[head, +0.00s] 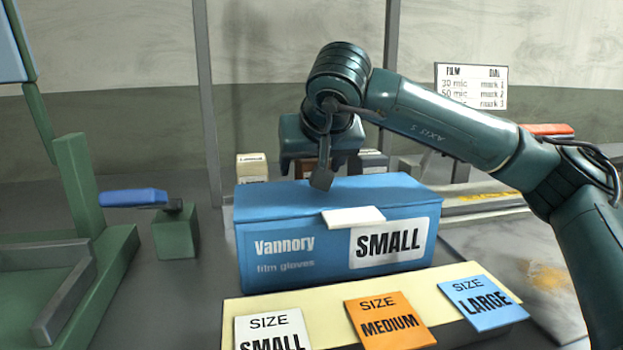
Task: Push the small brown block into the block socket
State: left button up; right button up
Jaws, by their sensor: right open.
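I cannot make out a small brown block or a block socket in the head view. My right gripper (320,168) points down just above the back of the blue glove box (290,212) marked Vannory SMALL. It is open, and I see nothing between its fingers. A white tab (353,218) sits at the box's top front edge. The gripper and the box hide part of what lies behind them. My left gripper is not in view.
A cream board with SMALL (272,332), MEDIUM (391,321) and LARGE (482,302) size cards lies in front. A green frame (85,185) and blue-handled lever (134,197) stand left. Small boxes (251,167) stand behind. A film dial sign (471,86) is at back right.

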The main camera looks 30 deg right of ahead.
jog(key=shift+c, duration=0.5)
jog(key=c, duration=1.1)
